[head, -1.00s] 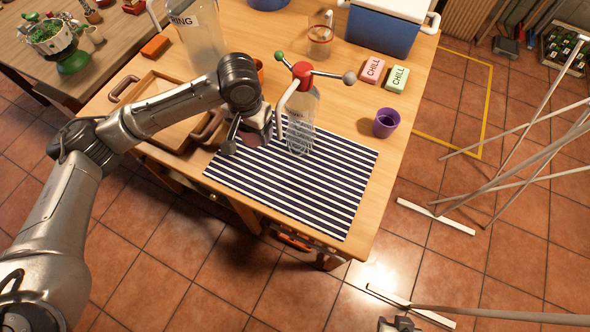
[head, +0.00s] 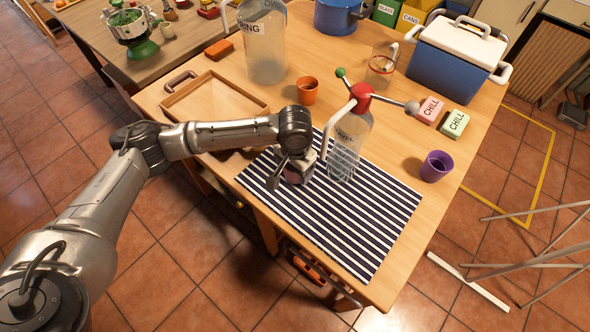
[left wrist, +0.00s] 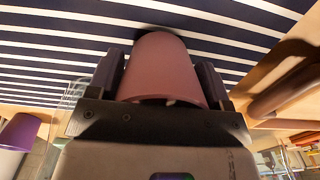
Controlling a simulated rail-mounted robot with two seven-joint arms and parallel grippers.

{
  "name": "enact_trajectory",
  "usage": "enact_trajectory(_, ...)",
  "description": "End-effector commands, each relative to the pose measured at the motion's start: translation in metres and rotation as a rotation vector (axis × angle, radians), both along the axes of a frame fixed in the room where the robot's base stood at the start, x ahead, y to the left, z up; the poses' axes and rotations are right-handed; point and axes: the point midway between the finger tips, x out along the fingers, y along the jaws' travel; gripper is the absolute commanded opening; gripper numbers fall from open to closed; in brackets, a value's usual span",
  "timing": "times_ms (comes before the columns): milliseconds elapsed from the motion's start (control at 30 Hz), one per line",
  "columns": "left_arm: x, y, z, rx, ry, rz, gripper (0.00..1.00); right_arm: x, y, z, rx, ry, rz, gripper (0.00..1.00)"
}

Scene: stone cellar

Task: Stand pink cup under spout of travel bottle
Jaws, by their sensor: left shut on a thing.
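The clear travel bottle (head: 345,150) stands on the striped mat (head: 350,235) in the head view. Its red cap (head: 361,94) has two arms with green and grey balls. Its white spout (head: 330,140) bends down on the bottle's left. My left gripper (head: 292,175) is low over the mat, left of the bottle near the spout. In the left wrist view it is shut on the pink cup (left wrist: 165,70), whose narrower end faces the mat. I cannot tell whether the cup touches the mat. In the head view my gripper mostly hides the cup. My right gripper is out of view.
A purple cup (head: 436,166) and two CHILL blocks, pink (head: 430,109) and green (head: 454,123), are right of the bottle. An orange cup (head: 307,91), large clear jar (head: 262,55) and wooden tray (head: 250,96) lie behind and left. The mat's front is clear.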

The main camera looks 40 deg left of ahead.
Motion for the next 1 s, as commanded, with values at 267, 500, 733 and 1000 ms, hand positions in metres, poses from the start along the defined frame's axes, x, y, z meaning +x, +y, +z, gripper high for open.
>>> enact_trajectory(267, 0.0004, -0.0002, -0.0029, -0.001, -0.002, 0.000, 0.50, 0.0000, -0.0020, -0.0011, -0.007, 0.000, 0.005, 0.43)
enact_trajectory(500, 0.0003, -0.0001, -0.0063, 0.000, -0.001, 0.000, 0.79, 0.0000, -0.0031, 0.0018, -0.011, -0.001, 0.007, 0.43)
enact_trajectory(733, 0.0004, -0.0001, -0.0060, -0.001, -0.001, 0.000, 0.98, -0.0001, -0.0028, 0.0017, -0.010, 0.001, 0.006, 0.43)
enact_trajectory(1000, 0.0006, -0.0001, -0.0050, -0.001, -0.003, 0.000, 0.98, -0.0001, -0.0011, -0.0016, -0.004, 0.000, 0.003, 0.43)
